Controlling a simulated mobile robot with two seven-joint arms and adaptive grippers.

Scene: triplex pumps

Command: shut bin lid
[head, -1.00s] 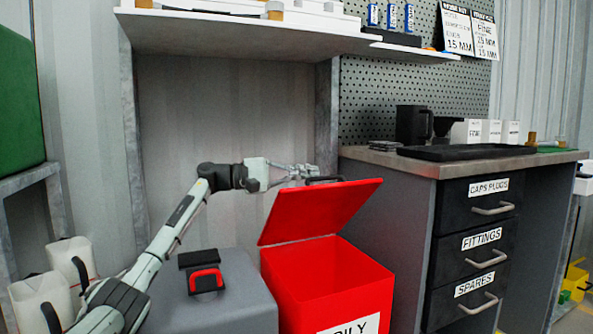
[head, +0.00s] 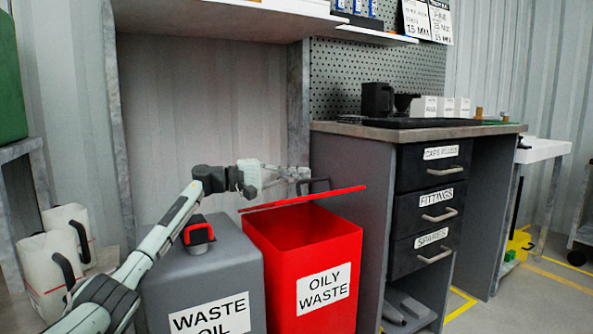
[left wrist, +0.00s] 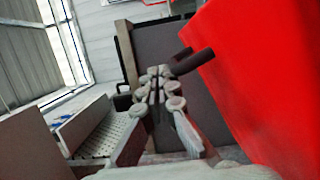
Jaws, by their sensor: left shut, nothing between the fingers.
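The red oily waste bin (head: 300,262) stands on the floor left of the drawer bench. Its red lid (head: 340,195) is partly open, seen nearly edge-on above the bin's mouth, with a dark handle on top. My left gripper (head: 300,174) is shut and empty, at the upper side of the lid by the handle. In the left wrist view the shut fingers (left wrist: 160,75) are close to the dark handle (left wrist: 190,63) and the red lid (left wrist: 255,75). I cannot tell whether they touch. My right gripper is not in view.
A grey waste oil container (head: 205,280) with a red-handled cap stands left of the bin. The drawer bench (head: 430,210) stands close on the right, and a shelf (head: 215,18) hangs above. White jugs (head: 60,265) stand at far left.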

